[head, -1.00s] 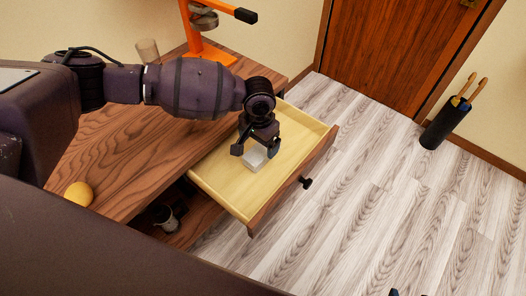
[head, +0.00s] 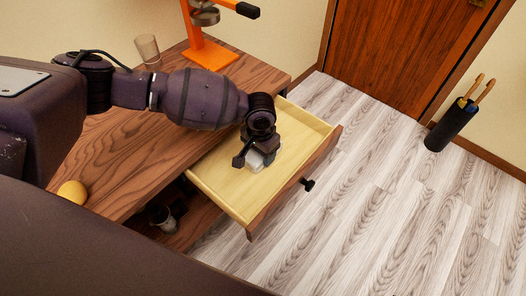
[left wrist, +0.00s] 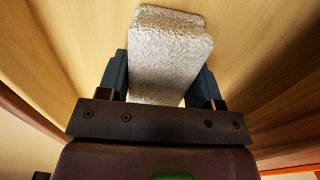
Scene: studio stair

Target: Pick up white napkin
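The white napkin (head: 254,162) is a thick, pale, block-like bundle lying in the open drawer (head: 225,187). In the head view it is partly hidden by my left gripper (head: 257,161), which is low in the drawer over it. In the left wrist view the napkin (left wrist: 170,50) has a rough woven texture and stands between the two fingers of my left gripper (left wrist: 163,84). The fingers are apart, one on each side, very close to its sides; a firm grip does not show. My right gripper is not in view.
The drawer front with its dark knob (head: 308,184) sticks out over the floor. On the wooden desk (head: 130,150) are a glass (head: 148,50), an orange stand (head: 205,45) and a yellow round object (head: 73,191). A dark holder (head: 452,127) stands by the door.

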